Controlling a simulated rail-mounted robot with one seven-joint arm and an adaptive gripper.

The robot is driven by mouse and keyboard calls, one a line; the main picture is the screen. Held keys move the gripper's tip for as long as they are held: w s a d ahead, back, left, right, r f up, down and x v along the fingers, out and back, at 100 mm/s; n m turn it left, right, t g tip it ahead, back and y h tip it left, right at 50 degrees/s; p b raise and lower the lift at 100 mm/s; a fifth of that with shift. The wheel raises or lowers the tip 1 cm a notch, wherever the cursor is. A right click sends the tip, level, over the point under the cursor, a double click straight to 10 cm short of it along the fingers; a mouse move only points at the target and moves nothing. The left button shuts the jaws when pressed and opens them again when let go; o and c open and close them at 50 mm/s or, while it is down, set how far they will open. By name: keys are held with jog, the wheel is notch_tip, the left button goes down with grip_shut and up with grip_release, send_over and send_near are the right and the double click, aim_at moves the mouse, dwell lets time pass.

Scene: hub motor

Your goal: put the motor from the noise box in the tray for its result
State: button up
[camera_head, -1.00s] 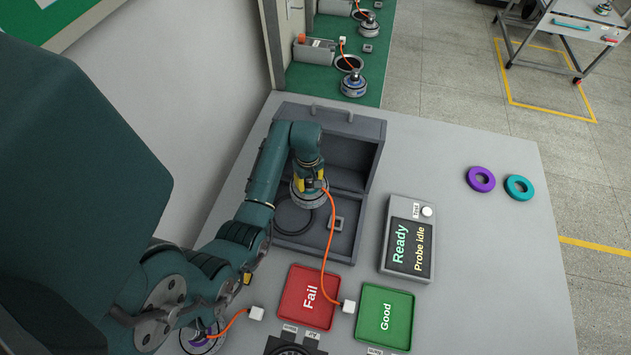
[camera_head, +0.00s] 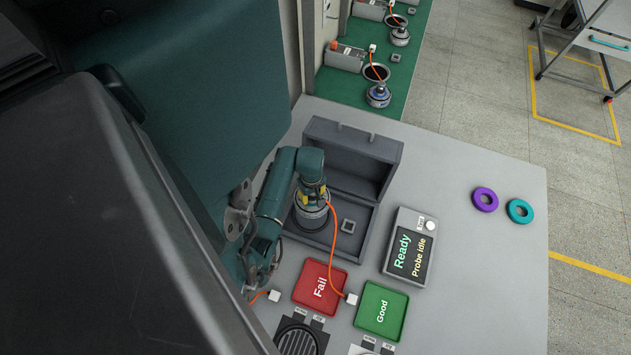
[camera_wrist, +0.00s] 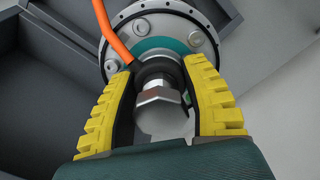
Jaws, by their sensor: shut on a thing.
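My gripper (camera_wrist: 162,95) has its yellow padded fingers shut on the shaft of the hub motor (camera_wrist: 168,22). The motor is a round silver housing with a teal centre and an orange cable. In the head view the motor (camera_head: 311,212) hangs below my gripper (camera_head: 313,190), at the open grey noise box (camera_head: 352,158); I cannot tell whether it touches the box floor. Its orange cable runs forward to a white plug (camera_head: 351,299) between the trays. The red Fail tray (camera_head: 309,298) and the green Good tray (camera_head: 381,326) are empty apart from their labels.
The tester (camera_head: 410,247) right of the box reads "Ready" and "Probe idle". Purple (camera_head: 485,199) and teal (camera_head: 519,211) rings lie at the right. Another white plug (camera_head: 275,295) is left of the Fail tray. The table's right side is mostly clear.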

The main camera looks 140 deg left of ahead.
jog(key=w+d+m+b, duration=0.3)
jog(key=w+m+b, duration=0.4)
jog(key=w, duration=3.8)
notch_tip(320, 180, down, 11)
jog(key=b, duration=0.6)
jog(key=shift+s+b, duration=0.15)
jog(key=shift+b, duration=0.2)
jog(key=shift+f+b, duration=0.5)
jog(key=shift+f, duration=0.15)
jog(key=shift+f, duration=0.15)
jog(key=shift+f, duration=0.3)
jog(key=shift+f+b, duration=0.7)
